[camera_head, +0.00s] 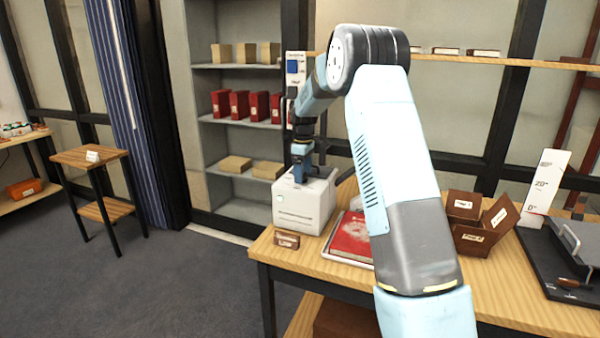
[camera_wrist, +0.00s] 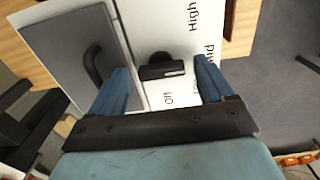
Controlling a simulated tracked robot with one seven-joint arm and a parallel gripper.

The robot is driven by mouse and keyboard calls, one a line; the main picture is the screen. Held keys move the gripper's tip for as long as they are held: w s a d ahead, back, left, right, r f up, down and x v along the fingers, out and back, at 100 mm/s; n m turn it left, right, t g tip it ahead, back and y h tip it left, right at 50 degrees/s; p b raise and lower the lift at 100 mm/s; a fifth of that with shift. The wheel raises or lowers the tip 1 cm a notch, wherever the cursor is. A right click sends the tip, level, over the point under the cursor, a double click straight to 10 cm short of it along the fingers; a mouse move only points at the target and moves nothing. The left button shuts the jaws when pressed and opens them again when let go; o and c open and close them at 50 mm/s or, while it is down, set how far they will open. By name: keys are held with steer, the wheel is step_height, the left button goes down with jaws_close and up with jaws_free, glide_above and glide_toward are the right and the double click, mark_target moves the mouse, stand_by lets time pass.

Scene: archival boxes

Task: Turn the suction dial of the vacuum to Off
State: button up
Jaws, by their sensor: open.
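The vacuum (camera_head: 305,212) is a white box-shaped unit on the near left corner of the wooden table. My gripper (camera_head: 300,178) points down over its top. In the wrist view, the black suction dial (camera_wrist: 158,71) sits on the white top between the open fingers of my gripper (camera_wrist: 161,66), apparently apart from both. The dial's bar lies roughly crosswise, with a white line near its right end. The "Off" label (camera_wrist: 168,98) is below the dial and "High" is at upper right. Another label is partly hidden by the right finger. The dial is hidden in the head view.
A grey panel with a black handle (camera_wrist: 92,65) lies left of the dial. On the table, a small brown labelled box (camera_head: 287,240) stands before the vacuum, and a red book (camera_head: 352,236) lies right of it. Brown open boxes (camera_head: 480,225) stand further right. Shelves stand behind.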

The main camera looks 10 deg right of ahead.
steer(key=shift+c, duration=0.4)
steer(key=c, duration=0.9)
steer(key=shift+a, duration=0.35)
steer(key=shift+c, duration=0.3)
steer(key=shift+d, duration=0.25)
